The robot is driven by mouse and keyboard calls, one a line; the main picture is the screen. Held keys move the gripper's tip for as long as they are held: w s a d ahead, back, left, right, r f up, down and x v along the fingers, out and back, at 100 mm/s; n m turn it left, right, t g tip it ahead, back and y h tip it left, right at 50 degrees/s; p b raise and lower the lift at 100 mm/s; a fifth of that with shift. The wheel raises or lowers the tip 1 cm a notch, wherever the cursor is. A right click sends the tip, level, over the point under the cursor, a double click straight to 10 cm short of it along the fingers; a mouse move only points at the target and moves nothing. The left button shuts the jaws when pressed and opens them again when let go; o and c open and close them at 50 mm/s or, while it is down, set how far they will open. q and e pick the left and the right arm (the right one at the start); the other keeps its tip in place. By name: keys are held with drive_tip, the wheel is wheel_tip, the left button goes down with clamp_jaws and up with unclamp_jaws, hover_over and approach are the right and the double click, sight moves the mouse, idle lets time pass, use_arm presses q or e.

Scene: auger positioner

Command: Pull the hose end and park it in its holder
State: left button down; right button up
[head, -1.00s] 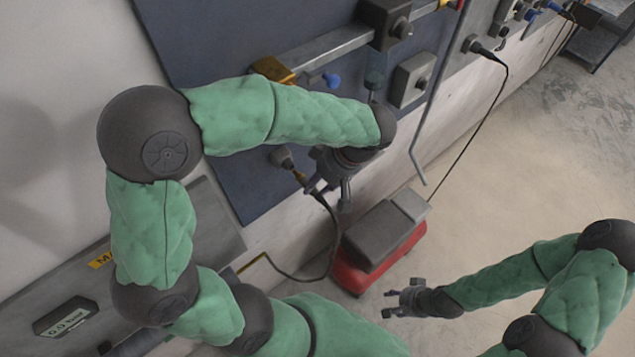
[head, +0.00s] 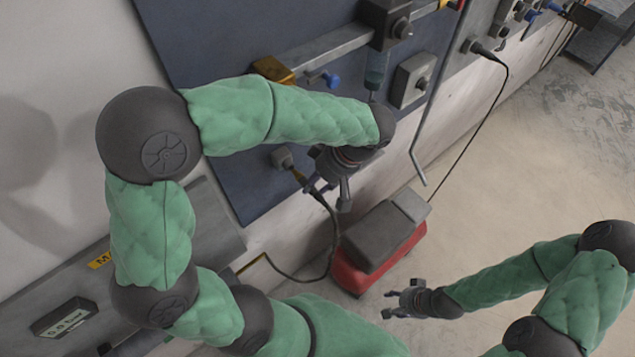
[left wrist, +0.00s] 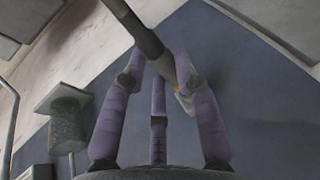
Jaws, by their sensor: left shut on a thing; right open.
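A dark hose (head: 334,235) loops down past a red and grey box. Its upper end, with a yellowish band (head: 298,175), is by a grey wall fitting (head: 282,158); I cannot tell whether they still touch. My left gripper (head: 328,196) is shut on the hose near this end. In the left wrist view the hose (left wrist: 145,35) passes between the fingers (left wrist: 160,75), with a pale piece beyond. I cannot tell which wall fitting is the holder. My right gripper (head: 392,302) is open and empty above the floor, at lower right.
A grey rail (head: 325,50) on the blue panel carries a gold block (head: 272,68) and a dark block (head: 385,22). A grey box (head: 412,80) and a bent rod (head: 415,160) are to the right. The red and grey box (head: 375,240) stands below.

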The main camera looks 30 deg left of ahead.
use_arm(q)
drive_tip(key=shift+w+a, duration=0.3)
drive_tip(key=shift+a, duration=0.4)
drive_tip(key=shift+w+a, duration=0.3)
drive_tip(key=shift+a, duration=0.35)
drive_tip(key=c, duration=0.9)
unclamp_jaws()
drive_tip(key=shift+o, duration=0.2)
drive_tip(key=v, duration=1.2)
